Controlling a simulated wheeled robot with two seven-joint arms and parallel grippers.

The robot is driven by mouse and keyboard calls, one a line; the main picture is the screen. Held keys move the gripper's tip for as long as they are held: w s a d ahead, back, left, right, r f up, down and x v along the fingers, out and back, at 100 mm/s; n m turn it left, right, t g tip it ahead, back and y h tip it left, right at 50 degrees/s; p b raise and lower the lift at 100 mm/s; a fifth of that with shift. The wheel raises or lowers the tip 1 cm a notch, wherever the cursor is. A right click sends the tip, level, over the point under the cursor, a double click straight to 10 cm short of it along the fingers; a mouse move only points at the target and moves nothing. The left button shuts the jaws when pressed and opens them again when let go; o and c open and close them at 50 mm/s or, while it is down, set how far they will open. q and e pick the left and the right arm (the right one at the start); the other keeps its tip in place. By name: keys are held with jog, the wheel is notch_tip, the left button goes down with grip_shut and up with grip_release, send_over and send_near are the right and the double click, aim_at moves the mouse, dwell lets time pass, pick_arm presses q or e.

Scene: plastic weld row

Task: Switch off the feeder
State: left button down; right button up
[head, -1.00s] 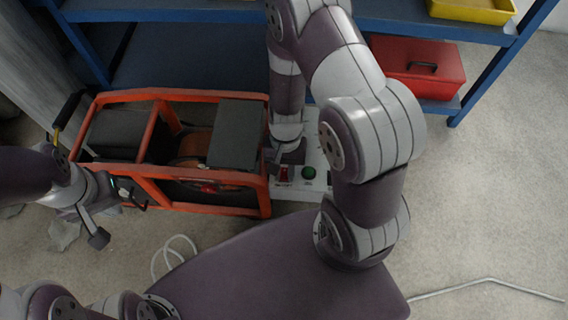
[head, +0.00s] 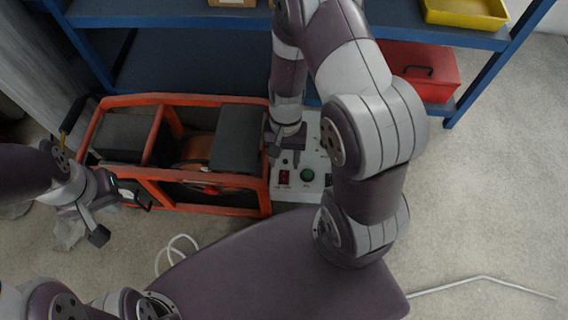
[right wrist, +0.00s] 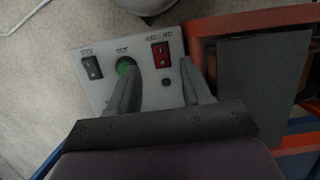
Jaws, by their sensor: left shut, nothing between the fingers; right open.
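The feeder's pale control panel (head: 318,160) sits at the right end of the orange frame. It carries a red rocker switch (head: 283,177), a green round button (head: 307,175) and a black switch, clearest in the right wrist view (right wrist: 91,67). There the red switch (right wrist: 160,54) lies between the finger lines, the green button (right wrist: 125,66) at the left fingertip. My right gripper (head: 286,153) is open over the panel, empty, behind the red switch in the head view. Whether its tips touch the panel is unclear. My left gripper (head: 98,234) is shut and empty, left of the frame's front.
The orange-framed machine (head: 150,98) stands before a blue shelf (head: 190,65). A red toolbox (head: 428,72) and a yellow tray (head: 466,12) sit on the shelf at right. A white cable (head: 170,250) lies on the floor. The floor at right is mostly clear.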

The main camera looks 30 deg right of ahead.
pick_arm(q)
notch_tip(320, 180, up, 3)
jog(key=shift+r+p, duration=0.15)
jog(key=shift+p, duration=0.9)
pick_arm(e)
jog(key=a+v, duration=0.1)
jog(key=v, duration=0.5)
jog(key=shift+d+r, duration=0.3)
jog(key=shift+d, duration=0.25)
jog(key=shift+w, duration=0.1)
pick_arm(q)
notch_tip(320, 180, up, 33)
jog(key=p, duration=3.2)
jog(key=shift+p, duration=0.4)
pick_arm(e)
notch_tip(320, 180, up, 45)
jog(key=s+a+n+t+h, duration=0.1)
jog(key=s+n+t, duration=0.1)
jog(key=n+t, duration=0.2)
jog(key=shift+n+h, duration=0.3)
jog(key=shift+n, duration=0.9)
jog(key=shift+s+f, duration=0.1)
